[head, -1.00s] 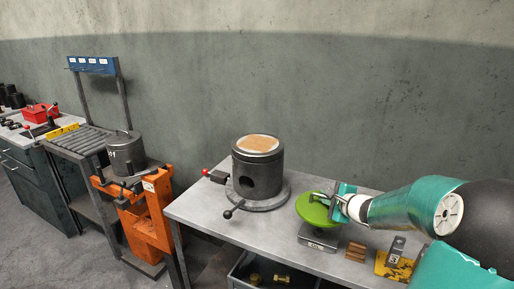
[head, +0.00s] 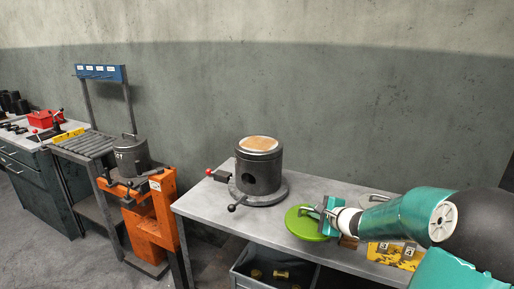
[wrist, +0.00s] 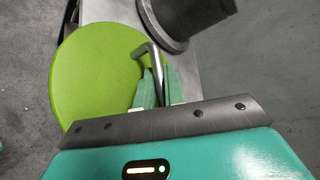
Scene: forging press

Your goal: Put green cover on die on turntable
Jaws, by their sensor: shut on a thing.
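The green cover (head: 303,224) is a round disc with a bent metal handle. My gripper (head: 328,216) is shut on the handle, with the cover out to its left near the table's front edge. In the wrist view the green cover (wrist: 95,75) shows broadly, with the handle between my gripper's fingers (wrist: 155,85). The die (head: 259,172) is a dark upright cylinder with a tan top and a round side hole, standing on the turntable (head: 273,196). The cover is apart from the die, to its right and nearer. The die's top is uncovered.
The grey table (head: 205,205) has free room left of the turntable. A red-knobbed lever (head: 210,172) sticks out there. A yellow tray (head: 392,254) lies at the right. A drawer (head: 270,266) is below. An orange stand (head: 150,225) holds another grey cylinder (head: 132,157).

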